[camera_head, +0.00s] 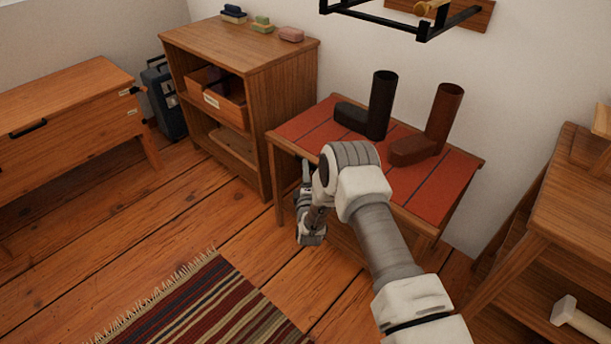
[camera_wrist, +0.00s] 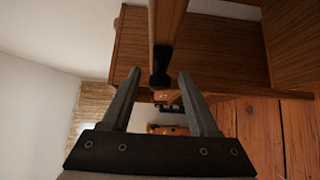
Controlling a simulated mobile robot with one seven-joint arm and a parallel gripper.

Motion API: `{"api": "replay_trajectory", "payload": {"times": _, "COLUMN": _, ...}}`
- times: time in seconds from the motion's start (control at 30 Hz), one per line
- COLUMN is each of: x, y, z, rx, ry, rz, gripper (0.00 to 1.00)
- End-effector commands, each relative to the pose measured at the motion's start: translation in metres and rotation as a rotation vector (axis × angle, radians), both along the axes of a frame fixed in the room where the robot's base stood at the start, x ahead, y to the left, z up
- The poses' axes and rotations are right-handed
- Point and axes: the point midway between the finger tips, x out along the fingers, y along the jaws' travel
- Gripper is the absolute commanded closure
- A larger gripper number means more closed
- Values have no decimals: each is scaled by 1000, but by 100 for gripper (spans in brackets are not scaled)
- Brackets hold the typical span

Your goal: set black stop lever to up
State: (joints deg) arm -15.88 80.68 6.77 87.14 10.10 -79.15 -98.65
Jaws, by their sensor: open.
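My gripper (camera_wrist: 159,72) is open, with its two fingers apart in the wrist view. A small black piece (camera_wrist: 161,62), which may be the black stop lever, shows between and just beyond the fingertips, below a wooden bar (camera_wrist: 167,18). I cannot tell whether a finger touches it or which way it is set. In the head view my gripper (camera_head: 306,180) is by the left edge of the red-topped table (camera_head: 445,172), partly hidden by my wrist. No stop lever can be made out in that view.
Two boots, one black (camera_head: 382,105) and one brown (camera_head: 441,118), stand on the red-topped table. A wooden shelf unit (camera_head: 262,52) stands close to its left. A striped rug (camera_head: 205,305) lies in front, with bare floor around it. Another wooden table (camera_head: 570,205) is at right.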

Motion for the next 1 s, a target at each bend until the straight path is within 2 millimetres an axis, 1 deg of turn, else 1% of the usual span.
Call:
{"api": "replay_trajectory", "payload": {"times": 0.1, "x": 5, "y": 1, "z": 0, "rx": 0, "ry": 0, "rz": 0, "gripper": 40}}
{"api": "replay_trajectory", "payload": {"times": 0.33, "x": 6, "y": 1, "z": 1, "rx": -1, "ry": 0, "rz": 1, "gripper": 40}}
{"api": "replay_trajectory", "payload": {"times": 0.37, "x": 6, "y": 1, "z": 1, "rx": -1, "ry": 0, "rz": 1, "gripper": 41}}
{"api": "replay_trajectory", "payload": {"times": 0.4, "x": 6, "y": 1, "z": 1, "rx": -1, "ry": 0, "rz": 1, "gripper": 48}}
{"api": "replay_trajectory", "payload": {"times": 0.47, "x": 6, "y": 1, "z": 1, "rx": -1, "ry": 0, "rz": 1, "gripper": 59}}
{"api": "replay_trajectory", "payload": {"times": 0.6, "x": 5, "y": 1, "z": 1, "rx": -1, "ry": 0, "rz": 1, "gripper": 84}}
{"api": "replay_trajectory", "payload": {"times": 0.7, "x": 5, "y": 1, "z": 0, "rx": -1, "ry": 0, "rz": 1, "gripper": 100}}
{"api": "replay_trajectory", "payload": {"times": 1.0, "x": 5, "y": 1, "z": 0, "rx": -1, "ry": 0, "rz": 1, "gripper": 100}}
